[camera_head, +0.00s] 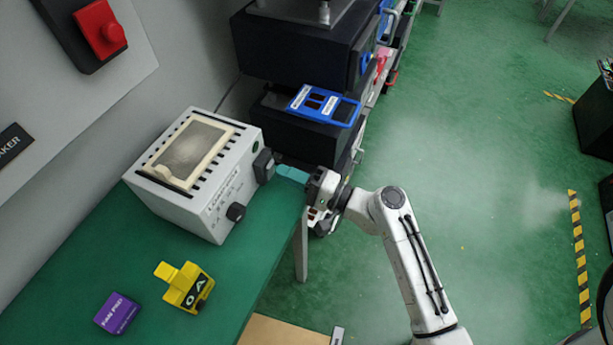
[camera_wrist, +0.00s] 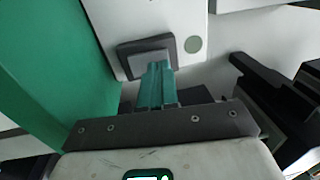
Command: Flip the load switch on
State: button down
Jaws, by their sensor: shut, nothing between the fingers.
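A white box-shaped device (camera_head: 205,178) with a framed window on top stands on the green bench. A dark grey switch block (camera_head: 263,165) sticks out of its right side; it also shows in the wrist view (camera_wrist: 147,53). I cannot read a label on it, nor tell its on or off position. My gripper (camera_head: 280,170) reaches in from the right with its teal fingers shut and empty. In the wrist view the fingertips (camera_wrist: 158,66) are at the front of the switch block, overlapping its lower edge; I cannot tell whether they touch.
A black knob (camera_head: 236,212) is on the device's front. A yellow lever fixture (camera_head: 185,287) and a purple block (camera_head: 116,313) are on the bench (camera_head: 60,290). A red switch (camera_head: 101,30) is on the wall panel. Black cabinets (camera_head: 300,45) stand behind; open floor lies right.

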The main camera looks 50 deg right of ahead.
jog(key=shift+w+a, duration=0.15)
jog(key=shift+w, duration=0.3)
jog(key=shift+w+a+r, duration=0.1)
jog(key=shift+w, duration=0.1)
jog(key=shift+s, duration=0.1)
